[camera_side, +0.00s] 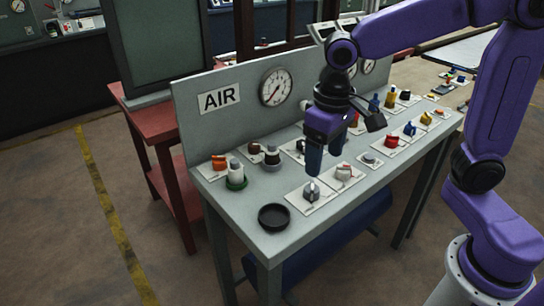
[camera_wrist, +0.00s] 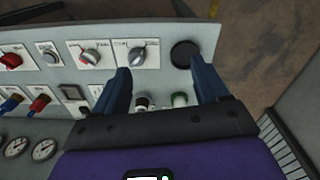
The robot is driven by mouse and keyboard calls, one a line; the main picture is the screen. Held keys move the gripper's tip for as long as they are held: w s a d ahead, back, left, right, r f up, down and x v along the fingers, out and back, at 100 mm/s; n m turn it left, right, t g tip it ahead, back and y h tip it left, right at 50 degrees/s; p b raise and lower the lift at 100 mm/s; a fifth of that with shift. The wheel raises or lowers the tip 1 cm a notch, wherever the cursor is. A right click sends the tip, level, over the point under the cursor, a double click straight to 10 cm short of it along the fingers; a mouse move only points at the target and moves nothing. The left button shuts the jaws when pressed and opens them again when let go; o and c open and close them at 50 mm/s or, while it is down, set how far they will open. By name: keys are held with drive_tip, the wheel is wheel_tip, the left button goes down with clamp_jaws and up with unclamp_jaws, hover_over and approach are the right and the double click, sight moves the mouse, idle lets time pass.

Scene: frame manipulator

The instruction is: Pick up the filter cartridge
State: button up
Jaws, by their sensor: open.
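A pale upright cylinder with a green ring at its foot, which looks like the filter cartridge (camera_side: 237,170), stands on the left part of the grey bench panel. It also shows between my fingers in the wrist view (camera_wrist: 180,99), nearer the right finger. A similar dark-and-white cylinder (camera_side: 272,156) stands beside it on a label plate; in the wrist view it (camera_wrist: 142,101) is close to the left finger. My gripper (camera_side: 318,160) points down above the panel, to the right of both cylinders in the side view. In the wrist view my gripper (camera_wrist: 163,78) is open, with nothing held.
A black round dish (camera_side: 274,217) lies at the panel's front left corner. Several knobs, such as a grey one (camera_side: 311,190) and a red one (camera_side: 391,140), stand on plates around my gripper. An upright back board with a gauge (camera_side: 276,87) and AIR sign (camera_side: 219,98) borders the far side.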

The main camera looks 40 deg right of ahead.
drive_tip(key=w+r+m, duration=0.2)
drive_tip(key=w+m, duration=0.6)
drive_tip(key=w, duration=0.5)
drive_tip(key=m+h, duration=0.1)
drive_tip(key=m, duration=0.9)
approach(272, 144)
drive_tip(key=f, duration=0.6)
drive_tip(key=shift+w+d+f, duration=0.25)
drive_tip(key=shift+w+f, duration=0.1)
drive_tip(key=shift+w, duration=0.05)
drive_tip(key=shift+s+d+f, duration=0.1)
drive_tip(key=shift+d+f, duration=0.1)
drive_tip(key=shift+f, duration=1.15)
drive_tip(key=shift+d+f, duration=0.2)
drive_tip(key=shift+f, duration=1.1)
drive_tip(key=c, duration=1.1)
